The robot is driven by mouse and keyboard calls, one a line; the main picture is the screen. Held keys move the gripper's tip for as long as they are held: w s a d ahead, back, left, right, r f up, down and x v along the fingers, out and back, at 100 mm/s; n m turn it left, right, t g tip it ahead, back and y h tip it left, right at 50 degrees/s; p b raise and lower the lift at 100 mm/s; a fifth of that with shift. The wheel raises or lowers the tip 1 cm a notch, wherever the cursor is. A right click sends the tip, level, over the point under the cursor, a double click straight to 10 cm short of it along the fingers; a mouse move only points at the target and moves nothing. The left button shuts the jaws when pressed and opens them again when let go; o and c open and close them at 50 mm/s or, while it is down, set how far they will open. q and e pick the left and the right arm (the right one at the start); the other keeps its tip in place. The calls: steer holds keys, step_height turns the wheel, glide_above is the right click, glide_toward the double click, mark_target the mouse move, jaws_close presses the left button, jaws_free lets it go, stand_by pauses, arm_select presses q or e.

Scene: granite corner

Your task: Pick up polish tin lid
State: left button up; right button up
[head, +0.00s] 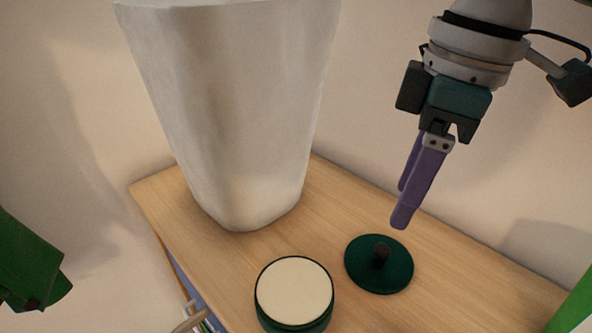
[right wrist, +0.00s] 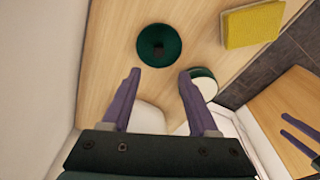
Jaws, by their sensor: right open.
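The polish tin lid (head: 379,272) is a dark green disc with a dark knob (head: 381,252), lying flat on the wooden top, knob up. It also shows in the right wrist view (right wrist: 152,52), just beyond the fingertips. The open polish tin (head: 293,290), green with a cream filling, stands beside it; it shows in the right wrist view (right wrist: 207,85) close to one finger. My right gripper (head: 402,206) is open and empty, with purple fingers pointing down above and behind the lid, apart from it.
A tall white vessel (head: 235,110) stands on the wooden top (head: 335,215), left of the lid. A yellow block (right wrist: 253,25) lies near the edge in the right wrist view. A pale wall runs behind. Green shapes (head: 28,262) enter at the sides; I cannot tell what they are.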

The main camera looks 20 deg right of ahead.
mark_target(383, 249)
step_height(383, 249, down, 4)
steer(key=shift+a+r+b, duration=0.1)
steer(key=shift+a+b, duration=0.05)
steer(key=shift+b, duration=0.15)
steer(key=f, duration=0.3)
steer(key=f+b, duration=0.1)
steer(key=f, duration=0.1)
steer(key=shift+w+f, duration=0.25)
steer(key=shift+w, duration=0.05)
jaws_close()
